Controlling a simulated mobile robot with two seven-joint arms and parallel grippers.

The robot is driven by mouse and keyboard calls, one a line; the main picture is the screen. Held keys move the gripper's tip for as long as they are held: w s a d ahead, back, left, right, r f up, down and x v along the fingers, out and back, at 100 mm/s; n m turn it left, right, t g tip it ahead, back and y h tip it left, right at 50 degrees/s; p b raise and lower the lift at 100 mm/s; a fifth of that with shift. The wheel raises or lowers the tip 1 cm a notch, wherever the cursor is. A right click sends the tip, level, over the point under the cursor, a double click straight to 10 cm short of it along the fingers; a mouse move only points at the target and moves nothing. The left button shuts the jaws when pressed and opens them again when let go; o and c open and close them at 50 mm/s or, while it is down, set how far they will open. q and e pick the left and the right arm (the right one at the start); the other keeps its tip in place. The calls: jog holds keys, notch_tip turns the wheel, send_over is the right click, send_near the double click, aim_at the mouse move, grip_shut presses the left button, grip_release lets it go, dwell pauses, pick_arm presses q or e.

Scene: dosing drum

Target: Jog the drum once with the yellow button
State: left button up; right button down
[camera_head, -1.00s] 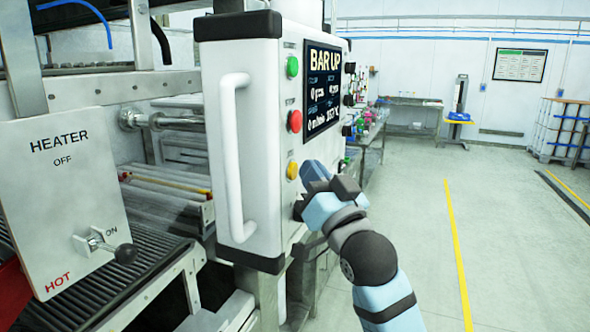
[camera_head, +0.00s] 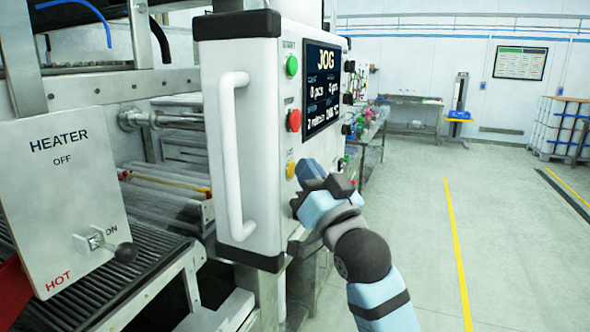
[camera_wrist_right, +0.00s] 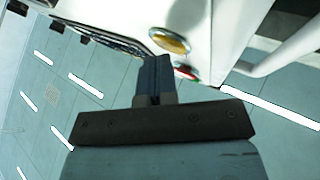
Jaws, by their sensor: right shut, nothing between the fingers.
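The control box (camera_head: 246,130) has a green button (camera_head: 292,66), a red button (camera_head: 294,120) and a yellow button (camera_head: 291,169) in a column. My right gripper (camera_head: 306,169) is shut and empty, its fingertips right at the yellow button. In the right wrist view the shut fingers (camera_wrist_right: 155,64) reach up close beside the yellow button (camera_wrist_right: 170,41), with the red button (camera_wrist_right: 186,72) to the right. I cannot tell for sure whether they touch. The display (camera_head: 321,88) reads JOG. My left gripper is not in view.
A white handle (camera_head: 232,155) sticks out from the box's near side. A heater panel (camera_head: 65,200) with a lever (camera_head: 122,252) stands at the left, beside rollers. A bench (camera_head: 371,135) stands behind.

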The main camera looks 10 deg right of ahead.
dwell(0.5)
jog(key=shift+s+d, duration=0.45)
jog(key=shift+d, duration=0.2)
jog(key=shift+p, duration=0.3)
jog(key=s+d, duration=0.1)
jog(key=d, duration=0.1)
jog(key=s+d+p, duration=0.1)
jog(key=d, duration=0.1)
jog(key=shift+s, duration=0.4)
